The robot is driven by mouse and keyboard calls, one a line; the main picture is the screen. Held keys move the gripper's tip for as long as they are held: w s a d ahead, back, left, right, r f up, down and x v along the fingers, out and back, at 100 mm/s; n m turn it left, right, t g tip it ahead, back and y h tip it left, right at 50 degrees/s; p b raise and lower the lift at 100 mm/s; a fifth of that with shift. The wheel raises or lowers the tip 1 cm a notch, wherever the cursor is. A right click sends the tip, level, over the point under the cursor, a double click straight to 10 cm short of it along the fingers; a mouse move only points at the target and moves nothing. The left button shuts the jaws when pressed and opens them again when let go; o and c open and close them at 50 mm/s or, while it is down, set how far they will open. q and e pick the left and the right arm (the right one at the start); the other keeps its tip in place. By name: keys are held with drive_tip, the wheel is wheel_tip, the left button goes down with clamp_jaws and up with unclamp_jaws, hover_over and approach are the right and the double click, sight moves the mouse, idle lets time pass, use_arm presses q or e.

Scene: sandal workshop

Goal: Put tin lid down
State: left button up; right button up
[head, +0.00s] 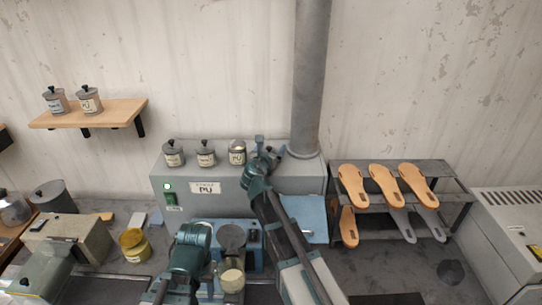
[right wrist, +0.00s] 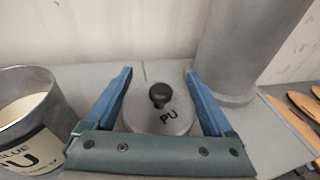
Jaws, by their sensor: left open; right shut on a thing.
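The grey tin lid (right wrist: 160,108), with a black knob and the letters PU, is between the blue fingers of my right gripper (right wrist: 160,100) in the right wrist view. My right gripper (head: 270,148) is shut on it, over the cabinet top beside the pipe. The lid is hidden in the head view, and I cannot tell whether it touches the surface. An open PU glue tin (right wrist: 30,120) with pale contents stands left of this gripper; it also shows in the head view (head: 237,154). My left gripper (head: 192,240) is open in the lower middle; its fingertips are hard to make out.
Two lidded tins (head: 205,154) stand left on the grey cabinet (head: 225,203). The vertical pipe (head: 309,80) rises close behind my right gripper. A rack (head: 450,185) with several sandal soles (head: 385,184) stands to the right. A yellow tin (head: 134,245) is at the left.

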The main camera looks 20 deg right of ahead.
use_arm(q)
drive_tip(key=shift+f, duration=0.3)
use_arm(e)
drive_tip(key=shift+f, duration=0.3)
drive_tip(key=shift+f+b, duration=0.35)
drive_tip(key=shift+f, duration=0.05)
use_arm(q)
drive_tip(key=shift+f, duration=0.55)
use_arm(e)
drive_tip(key=shift+f, duration=0.1)
use_arm(q)
drive_tip(key=shift+s+f, duration=0.1)
use_arm(e)
drive_tip(key=shift+s+f, duration=0.1)
drive_tip(key=shift+s, duration=0.05)
drive_tip(key=o, duration=1)
drive_tip(key=shift+s, duration=0.15)
drive_tip(key=shift+o, duration=0.2)
